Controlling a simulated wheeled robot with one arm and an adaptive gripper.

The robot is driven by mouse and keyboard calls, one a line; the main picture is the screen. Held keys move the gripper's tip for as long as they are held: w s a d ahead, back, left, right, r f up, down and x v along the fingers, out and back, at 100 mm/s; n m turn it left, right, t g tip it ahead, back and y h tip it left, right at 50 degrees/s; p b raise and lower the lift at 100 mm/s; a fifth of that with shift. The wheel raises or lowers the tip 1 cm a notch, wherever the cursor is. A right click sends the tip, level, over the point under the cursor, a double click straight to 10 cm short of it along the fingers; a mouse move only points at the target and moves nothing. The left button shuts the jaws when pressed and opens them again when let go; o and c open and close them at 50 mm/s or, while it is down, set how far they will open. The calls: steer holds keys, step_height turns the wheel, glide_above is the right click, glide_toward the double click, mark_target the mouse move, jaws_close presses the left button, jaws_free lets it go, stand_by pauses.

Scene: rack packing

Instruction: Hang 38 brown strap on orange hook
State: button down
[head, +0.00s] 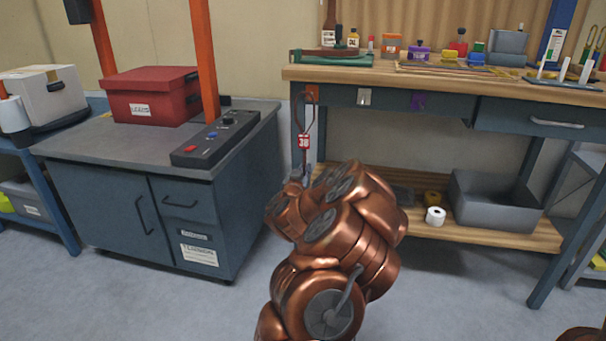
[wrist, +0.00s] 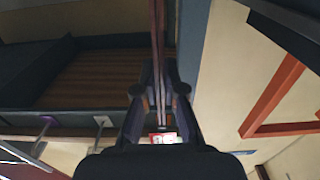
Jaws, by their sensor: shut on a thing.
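The brown strap (head: 309,118) hangs as a narrow upright loop at the left end of the workbench front, with a red-and-white tag marked 38 (head: 304,142) on it. Its upper end is at the orange hook (head: 312,92); I cannot tell whether the loop is over the hook or only in front of it. My gripper (head: 303,178) is low on the strap, below the tag, partly hidden by my own arm. In the wrist view my gripper (wrist: 158,78) is shut on the strap (wrist: 157,32), and the tag (wrist: 163,137) shows behind the fingers.
A white hook (head: 364,97) and a purple hook (head: 418,101) are to the right on the workbench edge (head: 440,83). The lower shelf holds a grey bin (head: 497,205) and a white roll (head: 435,216). A grey cabinet (head: 150,205) stands left, with floor between.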

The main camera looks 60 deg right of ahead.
steer(key=shift+w+d+f+b, duration=0.15)
steer(key=shift+w+d+f, duration=0.15)
steer(key=shift+d, duration=0.45)
steer(key=shift+w+d+f+b, duration=0.2)
steer(key=shift+w+d+f, duration=0.1)
steer(key=shift+d, duration=0.5)
steer(key=shift+w+d+f+b, duration=0.15)
steer(key=shift+w+d+f, duration=0.15)
steer(key=shift+d, duration=0.45)
steer(key=c, duration=1.2)
jaws_free()
steer(key=shift+s, duration=0.1)
steer(key=v, duration=1.2)
